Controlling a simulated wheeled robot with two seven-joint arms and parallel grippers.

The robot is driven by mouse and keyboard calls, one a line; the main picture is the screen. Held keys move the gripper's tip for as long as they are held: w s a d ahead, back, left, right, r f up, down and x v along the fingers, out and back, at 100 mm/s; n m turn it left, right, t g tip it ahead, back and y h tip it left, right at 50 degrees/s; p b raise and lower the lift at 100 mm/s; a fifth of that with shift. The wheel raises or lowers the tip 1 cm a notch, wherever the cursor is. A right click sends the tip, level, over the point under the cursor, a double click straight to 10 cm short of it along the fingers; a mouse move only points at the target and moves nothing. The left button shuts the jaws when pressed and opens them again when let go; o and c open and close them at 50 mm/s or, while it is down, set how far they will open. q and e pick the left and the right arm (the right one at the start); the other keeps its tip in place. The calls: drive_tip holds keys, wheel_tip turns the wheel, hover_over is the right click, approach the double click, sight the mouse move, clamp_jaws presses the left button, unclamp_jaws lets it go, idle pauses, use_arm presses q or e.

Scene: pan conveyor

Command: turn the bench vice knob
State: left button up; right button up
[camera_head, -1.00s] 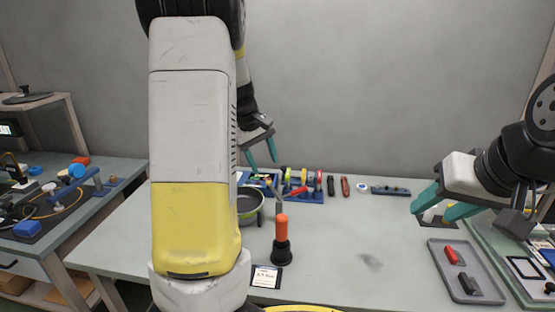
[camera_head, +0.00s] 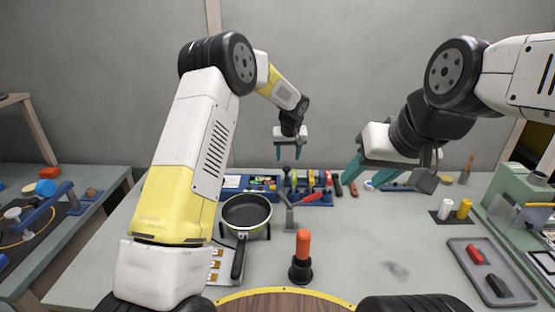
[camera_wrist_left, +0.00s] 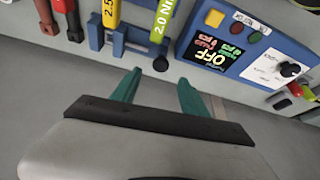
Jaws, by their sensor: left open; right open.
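I cannot surely pick out the bench vice or its knob; a blue device with grey parts (camera_head: 42,214) on the left bench may be it. My left gripper (camera_head: 288,178) is open and empty over the back of the middle table. In the left wrist view, its teal fingers (camera_wrist_left: 157,88) point toward a blue control box (camera_wrist_left: 245,45) with an "OFF" display and a black dial (camera_wrist_left: 290,70). My right gripper (camera_head: 367,175) is open and empty above the table's back right part.
A black pan (camera_head: 246,212), a grey stand with a red handle (camera_head: 310,197) and an orange-handled tool (camera_head: 303,244) stand on the table. A grey tray (camera_head: 488,273) lies at right. The table's middle right is mostly clear. A gap separates the left bench.

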sight(286, 168)
use_arm(q)
drive_tip(key=x, duration=0.6)
drive_tip(key=shift+w+a+f, duration=0.1)
drive_tip(key=shift+f, duration=0.25)
clamp_jaws()
